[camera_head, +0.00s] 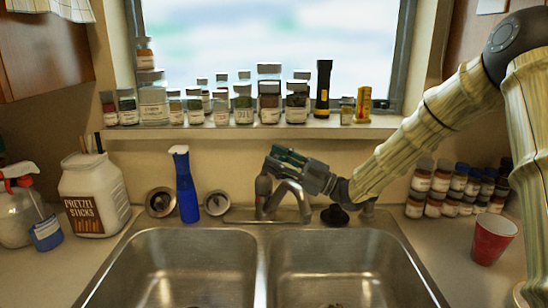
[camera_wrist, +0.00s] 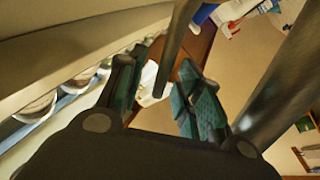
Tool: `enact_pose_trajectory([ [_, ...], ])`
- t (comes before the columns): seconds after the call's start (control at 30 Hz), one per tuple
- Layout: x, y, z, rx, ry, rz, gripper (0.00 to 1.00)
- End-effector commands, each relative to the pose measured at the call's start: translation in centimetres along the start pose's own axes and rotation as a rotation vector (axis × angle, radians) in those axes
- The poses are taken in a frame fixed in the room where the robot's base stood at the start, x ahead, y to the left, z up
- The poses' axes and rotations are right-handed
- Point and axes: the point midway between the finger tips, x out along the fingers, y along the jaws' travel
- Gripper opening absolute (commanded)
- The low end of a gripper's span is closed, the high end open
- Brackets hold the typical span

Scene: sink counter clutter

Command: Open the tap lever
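The metal tap (camera_head: 292,188) stands at the back of the sink, between the two basins. My gripper (camera_head: 274,159) reaches in from the right and is just above the tap's left part. In the wrist view my gripper (camera_wrist: 160,92) has its green-padded fingers apart. A thin grey bar (camera_wrist: 175,48), seemingly the tap lever, passes between them in that view. I cannot tell whether either finger touches it. A thick grey tube (camera_wrist: 275,75), likely the tap's spout, runs close by the right finger. The lower part of the lever is partly hidden.
Several jars and a torch (camera_head: 323,88) line the window sill (camera_head: 240,131) behind my gripper. Spice jars (camera_head: 420,182) and a red cup (camera_head: 493,239) stand right. Both basins (camera_head: 190,262) are open below.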

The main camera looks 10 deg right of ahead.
Motion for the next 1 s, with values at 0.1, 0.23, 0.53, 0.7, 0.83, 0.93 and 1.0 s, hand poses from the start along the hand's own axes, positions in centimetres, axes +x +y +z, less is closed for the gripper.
enact_pose_trajectory([
  [0.1, 0.5, -0.2, 0.1, 0.001, 0.002, -0.004, 0.35],
  [0.23, 0.8, -0.3, 0.1, 0.002, 0.003, -0.008, 0.35],
  [0.53, 0.7, -0.3, 0.1, 0.002, 0.003, -0.007, 0.0],
  [0.7, 0.6, -0.2, 0.1, 0.003, 0.001, -0.006, 0.0],
  [0.83, 0.9, 0.0, -0.2, 0.018, -0.026, -0.011, 0.0],
  [0.93, 1.3, 0.4, -0.4, 0.05, -0.076, -0.019, 0.0],
  [1.0, 1.7, 0.6, -0.4, 0.075, -0.116, -0.025, 0.0],
])
